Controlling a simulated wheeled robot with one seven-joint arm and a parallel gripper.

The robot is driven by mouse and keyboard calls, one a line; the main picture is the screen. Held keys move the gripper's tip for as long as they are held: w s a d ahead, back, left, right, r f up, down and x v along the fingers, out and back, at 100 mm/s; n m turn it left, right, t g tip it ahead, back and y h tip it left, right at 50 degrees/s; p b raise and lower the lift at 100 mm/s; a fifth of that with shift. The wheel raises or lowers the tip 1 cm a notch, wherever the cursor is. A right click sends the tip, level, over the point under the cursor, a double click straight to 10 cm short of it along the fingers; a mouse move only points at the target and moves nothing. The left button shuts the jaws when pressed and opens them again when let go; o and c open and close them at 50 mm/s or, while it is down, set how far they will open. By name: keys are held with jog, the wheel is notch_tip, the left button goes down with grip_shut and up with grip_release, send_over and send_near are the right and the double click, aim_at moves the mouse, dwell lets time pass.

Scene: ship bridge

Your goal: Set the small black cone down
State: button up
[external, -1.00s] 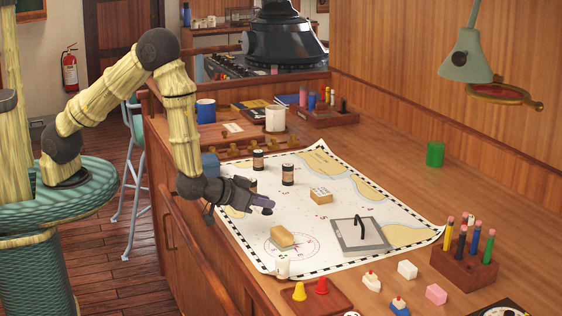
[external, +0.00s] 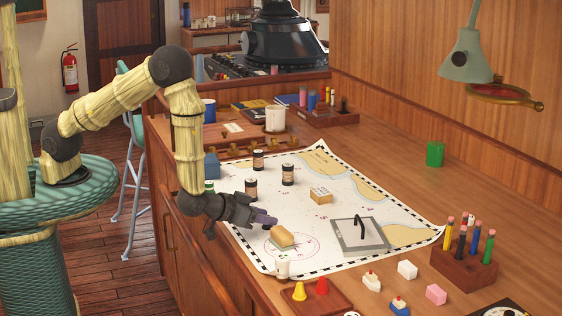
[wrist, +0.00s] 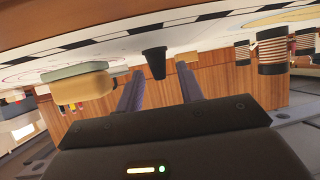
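The small black cone (wrist: 155,62) shows in the wrist view, wide end toward the chart, between the tips of my two purple fingers. I see a gap on each side of it, so my gripper (wrist: 158,72) is open around it and not clamped on it. The picture is tilted and nearly upside down. The cone's base appears at the chart's surface, but I cannot tell for certain that it touches. In the external view my gripper (external: 268,221) is low over the chart (external: 315,235), and the cone is not distinguishable there.
A yellow block on a green base (external: 281,238) sits right beside my fingers. Several dark-banded canisters (external: 288,174) stand behind. A grey plate with a black handle (external: 360,234) lies to the right. A wooden tray (external: 325,300) with yellow and red cones is at the front.

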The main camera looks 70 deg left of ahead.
jog(key=shift+r, duration=0.15)
jog(key=b+v, duration=0.2)
jog(key=v, duration=1)
jog(key=shift+s, duration=0.1)
